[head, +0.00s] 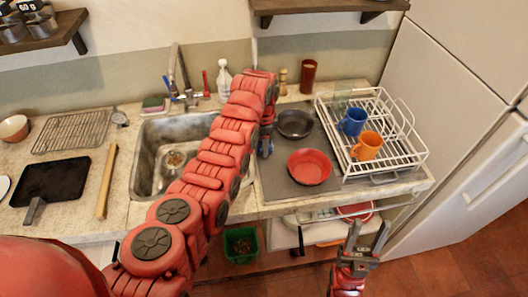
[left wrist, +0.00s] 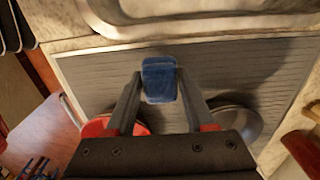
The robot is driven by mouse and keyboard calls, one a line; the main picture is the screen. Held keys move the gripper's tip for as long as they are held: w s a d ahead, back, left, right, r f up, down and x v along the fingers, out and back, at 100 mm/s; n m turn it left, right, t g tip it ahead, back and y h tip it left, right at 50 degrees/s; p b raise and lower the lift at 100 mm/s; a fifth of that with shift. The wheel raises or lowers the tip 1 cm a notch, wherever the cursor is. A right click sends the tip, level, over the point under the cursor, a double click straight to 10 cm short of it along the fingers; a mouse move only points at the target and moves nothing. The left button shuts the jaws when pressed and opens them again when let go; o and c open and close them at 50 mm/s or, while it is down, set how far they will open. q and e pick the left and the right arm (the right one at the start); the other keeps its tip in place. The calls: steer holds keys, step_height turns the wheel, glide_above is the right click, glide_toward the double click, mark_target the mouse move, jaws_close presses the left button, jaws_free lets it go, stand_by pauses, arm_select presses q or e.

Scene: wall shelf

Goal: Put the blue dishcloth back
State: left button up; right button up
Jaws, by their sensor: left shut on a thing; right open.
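The blue dishcloth (left wrist: 160,80) is a small folded-looking blue piece between the fingertips of my left gripper (left wrist: 160,88) in the left wrist view. The gripper is shut on it, over the grey ridged drainboard (left wrist: 90,72). In the head view only a bit of blue (head: 265,150) shows at the left gripper (head: 267,143), near the drainboard's left edge beside the sink. My arm hides part of it. I cannot tell whether the cloth touches the board. My right gripper (head: 352,238) is open and empty, low in front of the counter.
A red bowl (head: 310,167) and dark pan (head: 295,124) sit on the drainboard, close to my left gripper. A white dish rack (head: 400,160) holds a blue mug (head: 353,121) and an orange mug (head: 367,146). The sink (head: 160,150) is left, with a tap (head: 180,75) behind. Wall shelves hang above.

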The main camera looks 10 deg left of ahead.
arm_select(q)
steer(key=shift+w+f+p, duration=0.1)
steer(key=shift+w+p, duration=0.05)
steer(key=shift+p, duration=0.25)
step_height(320, 180, down, 3)
steer(key=shift+p, duration=0.5)
steer(key=shift+f, duration=0.2)
steer(key=o, duration=1.3)
steer(key=shift+f, duration=0.1)
